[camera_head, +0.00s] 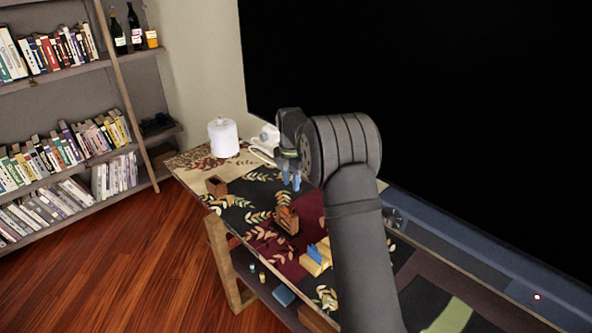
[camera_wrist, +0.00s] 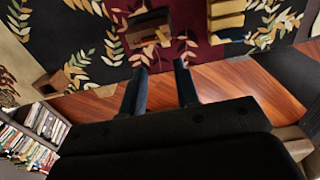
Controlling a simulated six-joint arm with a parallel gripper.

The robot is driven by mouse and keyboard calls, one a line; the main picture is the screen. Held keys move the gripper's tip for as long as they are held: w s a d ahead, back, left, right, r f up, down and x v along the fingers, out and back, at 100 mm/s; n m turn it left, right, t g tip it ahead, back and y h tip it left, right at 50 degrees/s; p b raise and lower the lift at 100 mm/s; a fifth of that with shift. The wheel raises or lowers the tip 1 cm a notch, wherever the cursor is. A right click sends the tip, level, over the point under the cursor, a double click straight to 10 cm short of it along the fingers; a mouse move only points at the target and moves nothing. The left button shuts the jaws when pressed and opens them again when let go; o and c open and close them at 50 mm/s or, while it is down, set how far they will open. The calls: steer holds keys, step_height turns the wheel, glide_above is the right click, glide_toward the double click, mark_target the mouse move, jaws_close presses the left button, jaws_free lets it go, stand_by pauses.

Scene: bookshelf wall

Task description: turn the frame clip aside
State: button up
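A small brown wooden frame (camera_head: 287,221) stands on the dark red part of the patterned table cover. An orange-brown piece shows at its top, and this may be the clip; it is too small to tell. In the wrist view the wooden frame (camera_wrist: 149,27) is at the top, beyond the fingertips, with a light piece on its near side. My gripper (camera_head: 291,182) hangs above the table, behind the frame in the head view. In the wrist view its two dark blue fingers (camera_wrist: 159,67) are apart with nothing between them.
A yellow holder (camera_head: 312,262) with a blue piece stands near the frame. A brown block (camera_head: 216,187) sits near the table's left edge. A white canister (camera_head: 223,138) and a white device (camera_head: 269,135) stand at the far end. A blue box (camera_head: 284,295) lies on the lower shelf.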

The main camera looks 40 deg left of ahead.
step_height(320, 180, up, 6)
steer(key=s+d+r+t+y, duration=0.2)
steer(key=s+d+r+y, duration=0.2)
steer(key=s+d+r, duration=0.4)
steer(key=w+d+x, duration=0.1)
steer(key=d+x, duration=0.1)
steer(key=x, duration=1)
steer(key=v, duration=1)
steer(key=shift+s, duration=0.15)
steer(key=shift+o, duration=0.2)
